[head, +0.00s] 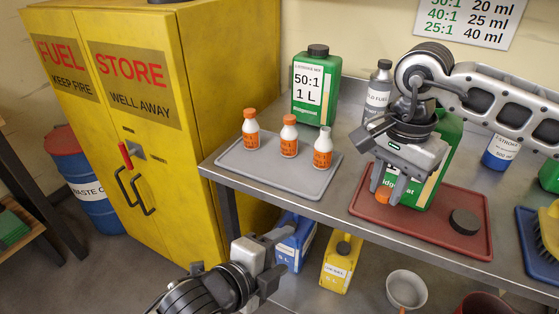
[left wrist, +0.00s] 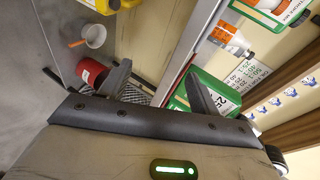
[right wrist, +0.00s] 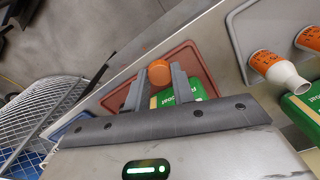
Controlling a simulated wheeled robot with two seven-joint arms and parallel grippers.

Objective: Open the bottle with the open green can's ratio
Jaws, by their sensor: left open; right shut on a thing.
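Three small white bottles with orange labels stand on a grey tray (head: 257,176). The left bottle (head: 250,130) and middle bottle (head: 289,137) have orange caps; the right bottle (head: 323,150) shows a bare white neck. Their small print is unreadable. My right gripper (head: 384,193) is shut on an orange cap (right wrist: 159,72) above the red tray (head: 366,207). A green can (head: 447,140) stands behind it, its top and most of its label hidden; in the left wrist view its label (left wrist: 225,101) begins "25". A black cap (head: 464,221) lies beside it. My left gripper (head: 275,262) is open and empty.
A capped green can (head: 317,88) marked 50:1 stands behind the grey tray. A ratio chart (head: 470,20) hangs on the wall. A grey fuel bottle (head: 379,85) and a blue bottle (head: 499,150) stand at the back. A yellow cabinet (head: 190,120) flanks the bench.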

